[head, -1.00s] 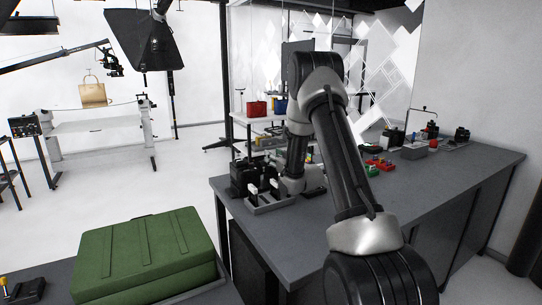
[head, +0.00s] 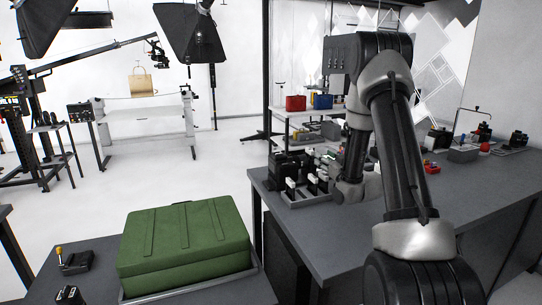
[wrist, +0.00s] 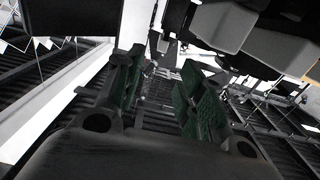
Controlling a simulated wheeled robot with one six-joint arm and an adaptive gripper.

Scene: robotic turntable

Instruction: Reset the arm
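My arm (head: 400,150) rises at the right of the head view, bent at the top, in front of the dark grey counter. My gripper does not show clearly in the head view. In the wrist view my gripper (wrist: 160,78) has its two green-padded fingers apart, with nothing visible between them. The wrist view looks out past the fingers at dark slatted surfaces and pale blocky shapes that I cannot name.
A green case (head: 185,240) lies on a grey surface at the lower left. The grey counter (head: 320,235) carries dark devices (head: 290,172) beside my arm. A bag (head: 142,82) is above a white table (head: 145,120) further back. White floor (head: 100,190) is clear between.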

